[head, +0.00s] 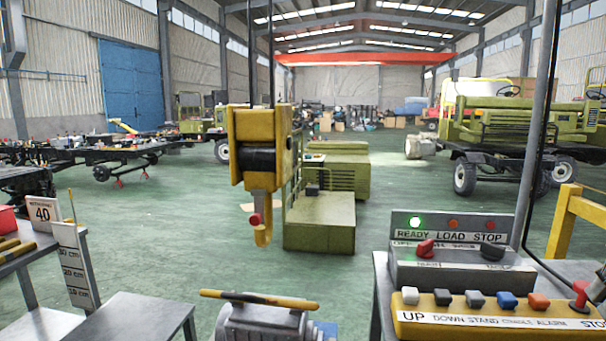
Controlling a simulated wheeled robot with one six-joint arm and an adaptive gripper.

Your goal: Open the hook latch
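A yellow crane hook block (243,128) hangs from two dark cables in the middle of the head view. Below it is a grey shank and a yellow hook (263,236). A red knob (254,219) sits at the left of the hook's throat and appears to be part of the latch. The latch's arm is too small to make out, so I cannot tell whether it stands open or shut.
A grey ribbed motor-like load (262,322) with a yellow-black bar (258,299) stands below the hook. A control panel (450,268) with a button box (490,322) stands at right. A height gauge (75,264) stands on a table at left. Green machinery (320,222) is behind.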

